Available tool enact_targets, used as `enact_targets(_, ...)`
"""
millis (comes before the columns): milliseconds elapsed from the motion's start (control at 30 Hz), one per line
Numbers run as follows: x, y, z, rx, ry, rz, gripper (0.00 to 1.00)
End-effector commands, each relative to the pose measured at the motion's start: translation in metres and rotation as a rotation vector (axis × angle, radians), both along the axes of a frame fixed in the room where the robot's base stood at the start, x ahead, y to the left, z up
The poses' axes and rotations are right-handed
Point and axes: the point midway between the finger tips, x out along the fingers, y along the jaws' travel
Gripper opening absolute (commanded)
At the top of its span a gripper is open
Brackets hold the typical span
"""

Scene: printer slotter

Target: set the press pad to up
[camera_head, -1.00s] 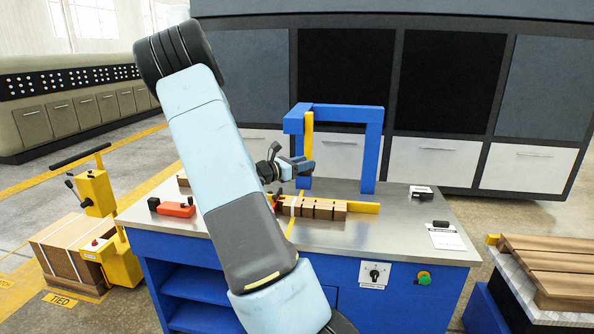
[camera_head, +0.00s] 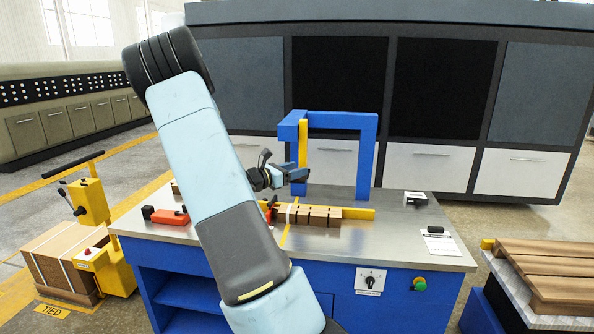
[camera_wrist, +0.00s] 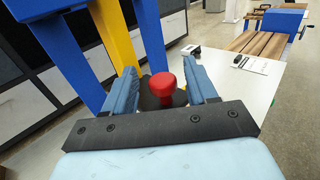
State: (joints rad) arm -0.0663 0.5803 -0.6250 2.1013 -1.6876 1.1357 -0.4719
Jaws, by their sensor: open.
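The blue press frame (camera_head: 369,160) stands upright at the back of the steel-topped bench. A yellow upright bar (camera_head: 303,150) runs down beside its left post. It also shows in the wrist view (camera_wrist: 115,35). My gripper (camera_head: 303,175) is in front of the left post, above the bench top. In the wrist view my gripper (camera_wrist: 160,68) is open. A red round knob (camera_wrist: 163,84) on a dark base shows between its fingers. I cannot tell whether either finger touches it. The knob's link to the press pad is hidden, and the pad's position is unclear.
A slotted brown block (camera_head: 318,216) with a yellow strip lies below my gripper. A red tool (camera_head: 172,217) lies at the bench's left. A rotary switch (camera_head: 370,281) and a green button (camera_head: 419,284) are on the bench front.

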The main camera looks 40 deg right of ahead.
Motion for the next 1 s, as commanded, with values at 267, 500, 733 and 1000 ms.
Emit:
enact_targets(267, 0.010, 0.053, -0.001, 0.001, 0.000, 0.005, 0.57)
enact_targets(500, 0.017, 0.097, -0.001, 0.000, 0.000, 0.005, 0.57)
enact_targets(733, 0.020, 0.120, -0.001, -0.001, 0.000, 0.002, 0.57)
enact_targets(1000, 0.021, 0.125, -0.001, -0.001, 0.000, 0.001, 0.57)
